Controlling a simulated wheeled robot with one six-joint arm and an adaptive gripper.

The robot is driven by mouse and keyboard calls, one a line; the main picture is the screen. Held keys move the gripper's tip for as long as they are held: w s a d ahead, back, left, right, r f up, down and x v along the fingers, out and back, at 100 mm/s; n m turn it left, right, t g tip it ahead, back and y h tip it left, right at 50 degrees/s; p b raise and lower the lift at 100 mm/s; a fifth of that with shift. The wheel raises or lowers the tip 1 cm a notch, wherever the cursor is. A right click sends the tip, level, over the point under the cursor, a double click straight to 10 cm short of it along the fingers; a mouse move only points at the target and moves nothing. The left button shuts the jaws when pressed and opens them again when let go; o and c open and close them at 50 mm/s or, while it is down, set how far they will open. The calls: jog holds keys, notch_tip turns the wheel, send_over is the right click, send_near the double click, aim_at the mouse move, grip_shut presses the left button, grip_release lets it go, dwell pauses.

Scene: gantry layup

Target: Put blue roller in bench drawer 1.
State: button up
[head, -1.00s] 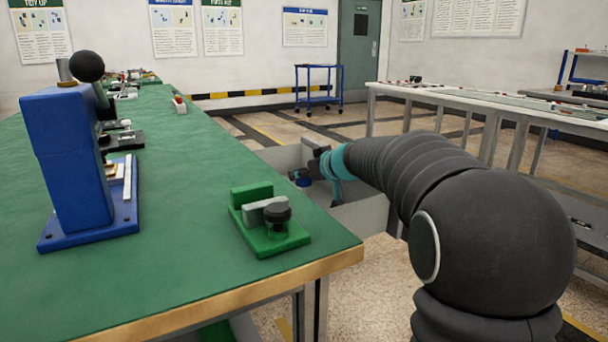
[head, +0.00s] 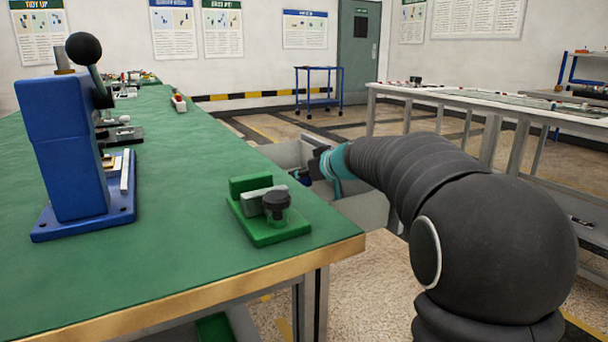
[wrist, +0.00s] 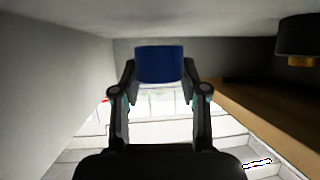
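The blue roller (wrist: 160,64) is between the two fingertips of my gripper (wrist: 160,72) in the wrist view, and the fingers are shut on it. In the head view my gripper (head: 308,172) is over the open grey drawer (head: 367,211) beside the bench's right edge. Only a small bit of the roller shows there, mostly hidden by the bench edge and gripper. In the wrist view grey drawer walls (wrist: 60,75) surround the roller. I cannot tell whether it touches the drawer floor.
The green bench top (head: 180,240) lies left of the drawer. A pale table (head: 480,100) stands at the right. Floor between them is open.

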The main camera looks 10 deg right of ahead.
jog(key=o, duration=0.4)
jog(key=shift+r+p, duration=0.85)
jog(key=shift+p, duration=0.4)
jog(key=b+v, duration=0.1)
jog(key=v, duration=0.6)
jog(key=shift+s+f, duration=0.15)
jog(key=shift+s, duration=0.05)
